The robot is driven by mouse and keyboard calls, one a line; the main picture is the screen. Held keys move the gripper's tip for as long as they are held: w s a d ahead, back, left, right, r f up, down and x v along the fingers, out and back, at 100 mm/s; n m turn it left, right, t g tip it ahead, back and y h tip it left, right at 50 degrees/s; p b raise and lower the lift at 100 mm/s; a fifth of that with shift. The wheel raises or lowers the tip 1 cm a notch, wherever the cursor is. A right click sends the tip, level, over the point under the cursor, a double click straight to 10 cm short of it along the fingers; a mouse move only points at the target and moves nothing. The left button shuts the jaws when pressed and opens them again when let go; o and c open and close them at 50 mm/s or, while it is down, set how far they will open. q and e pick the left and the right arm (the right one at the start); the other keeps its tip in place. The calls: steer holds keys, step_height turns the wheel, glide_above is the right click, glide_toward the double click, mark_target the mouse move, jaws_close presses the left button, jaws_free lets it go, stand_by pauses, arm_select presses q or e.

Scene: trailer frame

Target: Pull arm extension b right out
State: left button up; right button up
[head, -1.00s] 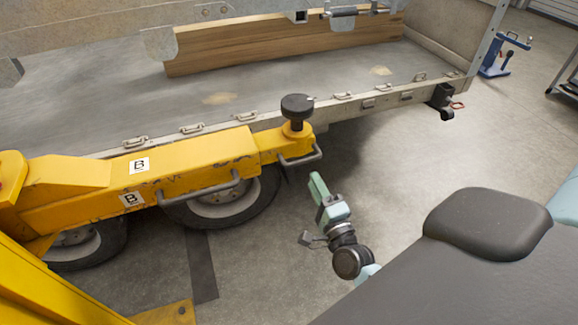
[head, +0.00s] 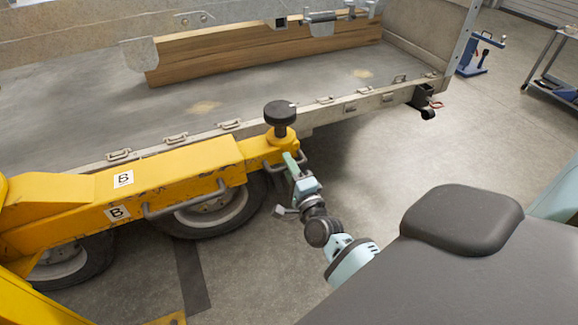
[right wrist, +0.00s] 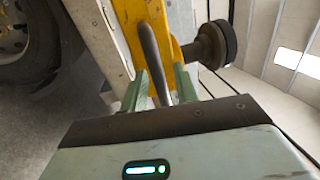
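The yellow lift arm marked B (head: 150,180) reaches under the trailer edge. Its narrower yellow extension (head: 262,150) carries a round black pad (head: 280,113) at the end and a small dark bar handle on its side. My right gripper (head: 291,163) is at this handle. In the right wrist view, the dark handle (right wrist: 149,50) runs between the two green fingers of the right gripper (right wrist: 159,80). Gaps show beside the bar, so the fingers look open around it. The black pad (right wrist: 215,45) is just to the right there. My left gripper is not in view.
A long handle (head: 185,203) runs along the main arm's side. Trailer wheels (head: 215,212) sit below the arm. The trailer bed (head: 90,115) with a wooden board (head: 240,50) lies behind. Open floor (head: 400,150) lies to the right.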

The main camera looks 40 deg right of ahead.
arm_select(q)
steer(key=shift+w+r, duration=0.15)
arm_select(e)
jaws_close()
